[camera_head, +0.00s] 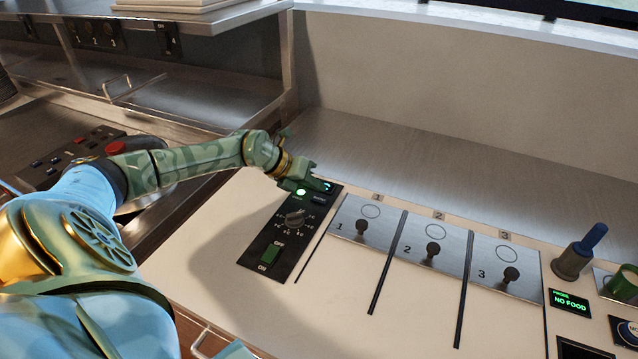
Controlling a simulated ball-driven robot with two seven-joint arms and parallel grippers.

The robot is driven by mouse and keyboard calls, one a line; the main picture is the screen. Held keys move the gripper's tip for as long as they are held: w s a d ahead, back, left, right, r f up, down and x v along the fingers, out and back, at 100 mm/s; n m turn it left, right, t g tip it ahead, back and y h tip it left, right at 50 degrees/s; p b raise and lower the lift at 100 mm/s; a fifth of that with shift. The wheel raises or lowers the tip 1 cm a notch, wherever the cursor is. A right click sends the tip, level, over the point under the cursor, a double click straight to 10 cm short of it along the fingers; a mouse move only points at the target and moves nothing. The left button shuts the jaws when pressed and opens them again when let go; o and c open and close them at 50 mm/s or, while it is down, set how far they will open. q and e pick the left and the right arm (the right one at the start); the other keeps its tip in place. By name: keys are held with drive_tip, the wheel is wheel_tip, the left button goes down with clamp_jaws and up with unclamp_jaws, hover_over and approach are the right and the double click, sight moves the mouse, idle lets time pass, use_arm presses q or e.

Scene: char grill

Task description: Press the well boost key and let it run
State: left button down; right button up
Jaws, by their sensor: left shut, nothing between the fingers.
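A black control panel (250,254) lies on the pale counter. It carries a round dial (295,218) with a scale around it and, nearer the front, a green rocker switch (270,253) marked OFF and ON. A small green light (300,192) glows near the panel's far end. My left gripper (316,184) is shut and empty, low over that far end beside the light. It hides part of the panel there, and I cannot tell whether it touches a key. No readable boost label shows. My right gripper is not in view.
To the right are several plates with numbered black knobs (362,227), separated by dark slots. Further right stand a blue-handled item (585,247) and a display (569,302) reading NO FOOD. Dark controls with a red button (115,148) lie on the left, under steel shelves.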

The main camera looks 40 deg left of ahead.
sight(315, 200)
use_arm(q)
wheel_tip(315, 200, up, 4)
drive_tip(key=p, duration=0.2)
drive_tip(key=shift+r+p, duration=0.1)
drive_tip(key=shift+p, duration=0.25)
drive_tip(key=shift+f, duration=0.2)
idle(0.4)
